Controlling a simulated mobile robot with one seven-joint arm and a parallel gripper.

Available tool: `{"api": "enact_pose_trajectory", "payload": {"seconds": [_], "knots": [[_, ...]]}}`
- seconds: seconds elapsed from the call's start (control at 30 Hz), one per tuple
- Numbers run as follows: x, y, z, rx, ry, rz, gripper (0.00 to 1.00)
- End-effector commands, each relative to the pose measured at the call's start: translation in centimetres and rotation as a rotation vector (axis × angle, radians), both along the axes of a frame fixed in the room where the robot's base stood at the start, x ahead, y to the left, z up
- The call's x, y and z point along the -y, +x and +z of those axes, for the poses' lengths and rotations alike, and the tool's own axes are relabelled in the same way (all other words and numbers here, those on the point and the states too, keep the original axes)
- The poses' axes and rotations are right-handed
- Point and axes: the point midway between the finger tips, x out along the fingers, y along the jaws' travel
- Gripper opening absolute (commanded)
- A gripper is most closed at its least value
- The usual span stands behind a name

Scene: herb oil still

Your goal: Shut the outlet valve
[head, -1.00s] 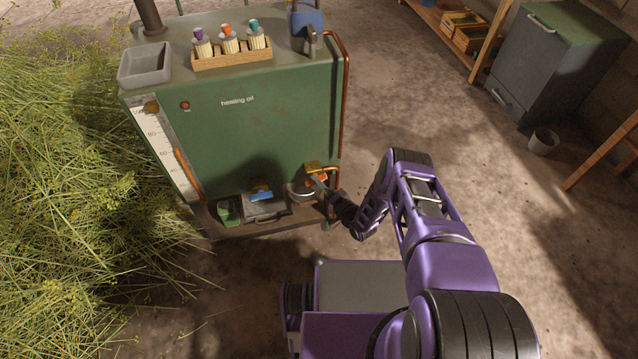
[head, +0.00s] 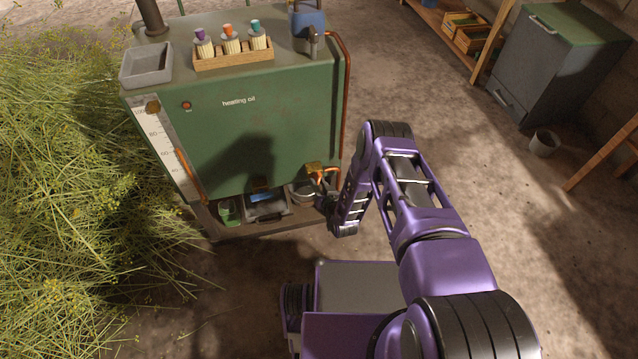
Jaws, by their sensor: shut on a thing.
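The fingertips and the handle are small, dark and partly hidden by my wrist, so the handle's exact angle cannot be told. A round metal pot (head: 300,193) stands under the valve, just left of my gripper.
On the tank's base shelf are a grey box (head: 267,210) with a blue piece and a green cup (head: 229,212). A rack of bottles (head: 233,53) and a grey tray (head: 146,66) stand on top. Cut herbs lie left.

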Motion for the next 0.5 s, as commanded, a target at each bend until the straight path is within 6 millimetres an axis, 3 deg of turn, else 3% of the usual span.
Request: {"api": "enact_pose_trajectory", "payload": {"seconds": [0.5], "knots": [[-0.31,-0.02,0.06,0.076,-0.255,0.003,0.0]]}}
